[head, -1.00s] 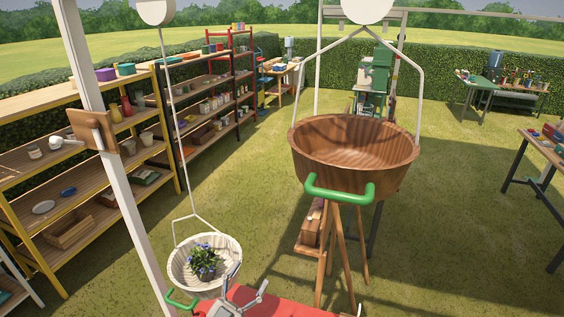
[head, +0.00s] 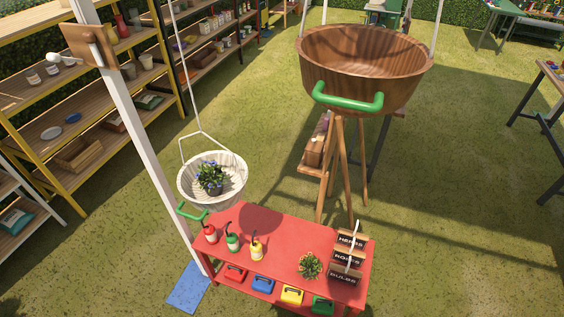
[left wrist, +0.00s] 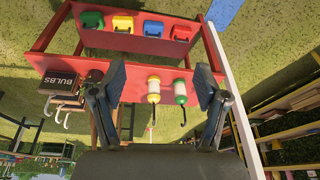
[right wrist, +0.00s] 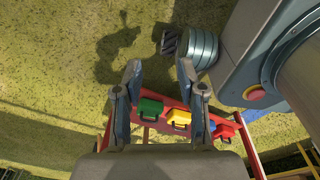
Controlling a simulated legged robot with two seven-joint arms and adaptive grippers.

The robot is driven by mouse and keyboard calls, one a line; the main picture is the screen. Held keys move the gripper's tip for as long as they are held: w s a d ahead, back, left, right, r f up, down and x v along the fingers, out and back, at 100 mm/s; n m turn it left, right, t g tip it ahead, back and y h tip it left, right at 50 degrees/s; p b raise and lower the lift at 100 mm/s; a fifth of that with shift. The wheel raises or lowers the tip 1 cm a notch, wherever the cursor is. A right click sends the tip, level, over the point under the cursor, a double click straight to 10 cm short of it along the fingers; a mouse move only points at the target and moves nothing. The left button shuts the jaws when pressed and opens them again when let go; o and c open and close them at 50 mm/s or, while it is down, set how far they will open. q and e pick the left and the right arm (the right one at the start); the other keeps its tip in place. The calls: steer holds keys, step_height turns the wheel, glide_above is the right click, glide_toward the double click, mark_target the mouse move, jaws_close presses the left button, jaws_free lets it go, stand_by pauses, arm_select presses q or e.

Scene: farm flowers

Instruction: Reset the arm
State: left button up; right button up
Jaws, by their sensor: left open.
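Neither gripper shows in the head view. In the left wrist view my left gripper (left wrist: 160,80) is open and empty, its fingers spread wide. The red table (head: 285,235) shows beyond it in that view. In the right wrist view my right gripper (right wrist: 159,66) is open, with a clear gap and nothing between its fingers. The red table with coloured boxes lies beyond it. A potted blue flower (head: 210,178) stands in the hanging white basket (head: 238,180), apart from both grippers.
The table holds red, green and yellow bottles (head: 232,243), a small plant (head: 310,265) and labelled signs (head: 347,258). A large brown tub (head: 365,70) with a green handle hangs behind. A white post (head: 140,140) and shelves (head: 75,120) stand left. Open grass lies right.

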arm_select(q)
steer(key=s+f+g+b, duration=0.1)
steer(key=s+f, duration=0.1)
steer(key=f, duration=1.1)
steer(key=s+f+b, duration=0.1)
steer(key=s+f, duration=0.1)
steer(key=f, duration=1.1)
steer(key=s+a+f+g, duration=0.1)
steer(key=s+a+f, duration=0.2)
steer(key=s+f, duration=1.2)
steer(key=shift+s+f+b, duration=0.2)
steer(key=shift+s+b, duration=0.15)
steer(key=shift+s, duration=0.2)
arm_select(e)
steer(key=f, duration=0.1)
steer(key=a+f, duration=0.1)
steer(key=shift+s+a+f, duration=0.1)
steer(key=shift+a+f, duration=0.05)
steer(key=shift+f, duration=0.25)
steer(key=shift+d, duration=0.25)
